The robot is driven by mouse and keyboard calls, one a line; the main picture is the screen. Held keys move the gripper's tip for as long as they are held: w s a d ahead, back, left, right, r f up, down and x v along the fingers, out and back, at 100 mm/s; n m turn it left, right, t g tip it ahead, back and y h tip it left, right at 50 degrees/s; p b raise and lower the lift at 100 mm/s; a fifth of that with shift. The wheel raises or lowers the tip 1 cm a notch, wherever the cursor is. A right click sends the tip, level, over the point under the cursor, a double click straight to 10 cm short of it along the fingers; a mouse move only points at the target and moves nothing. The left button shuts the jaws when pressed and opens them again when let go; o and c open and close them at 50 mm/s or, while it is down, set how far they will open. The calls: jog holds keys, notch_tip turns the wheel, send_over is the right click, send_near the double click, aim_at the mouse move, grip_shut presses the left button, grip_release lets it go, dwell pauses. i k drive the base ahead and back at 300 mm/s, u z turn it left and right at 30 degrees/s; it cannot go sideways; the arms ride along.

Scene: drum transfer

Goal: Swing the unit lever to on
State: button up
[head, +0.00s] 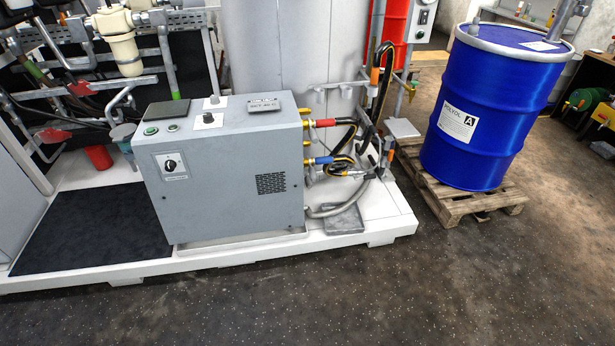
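The grey unit (236,190) stands in the middle of the head view on a white skid. On its front left is a small plate with a black rotary switch (170,164), whose light pointer is too small to read clearly. A label under the switch is also too small to read. I cannot tell for sure whether this switch is the unit lever. My gripper and arm are not in view.
The white skid (345,240) has a raised front edge and a black mat (90,230) left of the unit. Hoses with red and blue parts leave the unit's right side. A blue drum (490,115) stands on a wooden pallet (450,195) at right. The front floor is clear.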

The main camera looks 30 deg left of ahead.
aim_at(308, 181)
jog(key=u, duration=1.45)
jog(key=i, duration=1.5)
jog(key=u, duration=0.05)
